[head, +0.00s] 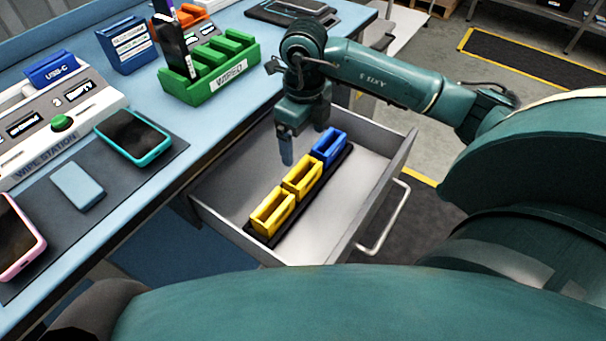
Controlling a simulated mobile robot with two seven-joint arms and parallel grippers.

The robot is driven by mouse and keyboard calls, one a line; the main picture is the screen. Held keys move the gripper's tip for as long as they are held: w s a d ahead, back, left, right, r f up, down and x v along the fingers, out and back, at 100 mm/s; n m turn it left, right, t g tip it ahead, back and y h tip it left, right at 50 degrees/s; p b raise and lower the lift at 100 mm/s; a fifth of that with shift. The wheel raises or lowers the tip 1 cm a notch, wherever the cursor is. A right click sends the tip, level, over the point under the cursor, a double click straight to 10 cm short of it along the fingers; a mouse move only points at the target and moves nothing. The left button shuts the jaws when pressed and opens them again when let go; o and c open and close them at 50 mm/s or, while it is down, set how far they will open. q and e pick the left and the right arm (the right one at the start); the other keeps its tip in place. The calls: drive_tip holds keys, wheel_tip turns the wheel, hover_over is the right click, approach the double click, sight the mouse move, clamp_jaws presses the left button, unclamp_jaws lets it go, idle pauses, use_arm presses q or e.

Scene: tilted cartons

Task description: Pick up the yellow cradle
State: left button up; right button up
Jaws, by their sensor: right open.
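Two yellow cradles, a near one (271,214) and a middle one (302,178), stand in a row on a black strip in the open drawer. A blue cradle (329,147) stands at the far end of the same row. My right gripper (304,143) points down over the drawer, open and empty. Its near finger appears just behind and left of the middle yellow cradle, and its other finger is near the blue cradle. I cannot tell its exact height above them. My left gripper is not in view.
The drawer (222,222) has a handle (384,219) at its right. On the blue bench are a green rack (208,78) marked WIPED, a wipe station (50,130), a teal-cased phone (133,136) and a small blue block (77,185). The drawer floor beside the row is clear.

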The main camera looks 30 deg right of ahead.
sight(303, 167)
wheel_tip(303, 167, down, 10)
drive_tip(key=shift+w+f, duration=0.1)
idle(0.4)
drive_tip(key=shift+c, duration=0.6)
drive_tip(key=c, duration=0.4)
drive_tip(key=shift+c, duration=0.6)
drive_tip(key=shift+r, duration=0.35)
wheel_tip(303, 167, up, 10)
drive_tip(key=shift+f, duration=0.2)
